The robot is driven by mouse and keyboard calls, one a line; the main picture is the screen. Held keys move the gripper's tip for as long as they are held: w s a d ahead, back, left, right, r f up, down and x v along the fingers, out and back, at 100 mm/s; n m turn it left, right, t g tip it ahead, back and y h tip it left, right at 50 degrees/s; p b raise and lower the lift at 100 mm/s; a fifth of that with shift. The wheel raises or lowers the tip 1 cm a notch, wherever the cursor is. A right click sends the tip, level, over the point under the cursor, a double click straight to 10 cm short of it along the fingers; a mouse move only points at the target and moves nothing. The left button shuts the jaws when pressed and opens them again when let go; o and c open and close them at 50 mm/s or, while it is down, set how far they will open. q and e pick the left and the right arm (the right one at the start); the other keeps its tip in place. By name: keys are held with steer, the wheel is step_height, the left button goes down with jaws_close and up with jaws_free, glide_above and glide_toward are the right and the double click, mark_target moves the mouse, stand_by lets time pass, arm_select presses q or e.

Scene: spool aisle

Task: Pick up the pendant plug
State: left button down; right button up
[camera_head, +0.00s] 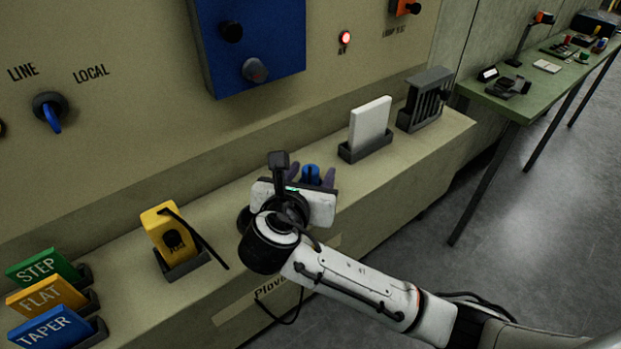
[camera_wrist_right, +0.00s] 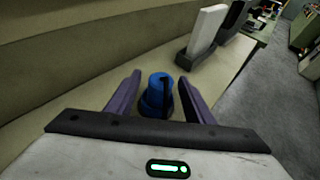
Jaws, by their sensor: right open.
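A blue round plug (camera_head: 310,174) with a black part on it is at the ledge. I take it to be the pendant plug. My right gripper (camera_head: 312,170) reaches over the ledge with its purple fingers open on either side of the plug. In the right wrist view the blue plug (camera_wrist_right: 158,92) stands between the two fingers, with a gap visible on each side. My left gripper is not in view.
A yellow box (camera_head: 168,236) with a black cord sits in a holder to the left. STEP, FLAT and TAPER cards (camera_head: 44,296) stand further left. A white card (camera_head: 370,123) and a dark slotted block (camera_head: 424,100) stand to the right. A panel wall rises behind.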

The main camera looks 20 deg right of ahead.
steer(key=c, duration=1.1)
